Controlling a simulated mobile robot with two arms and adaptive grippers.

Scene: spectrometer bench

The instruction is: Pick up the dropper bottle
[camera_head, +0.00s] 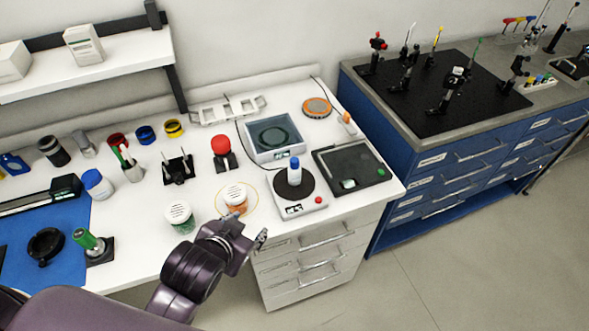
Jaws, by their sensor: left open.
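A small bottle with a blue upper part and white lower part (294,171), which looks like the dropper bottle, stands upright on the round black plate of a white bench device (299,207). My left gripper (255,239) is at the bench's front edge, to the left of and nearer than the bottle. It is open, with nothing seen between its fingers, and apart from the bottle. My right gripper is out of view.
Two jars with white lids (179,217) (235,198) stand close behind my left gripper. A dark tray (352,166) lies right of the device, and a balance-like box (275,137) behind it. A red-topped item (222,150) stands left. Floor at the right front is clear.

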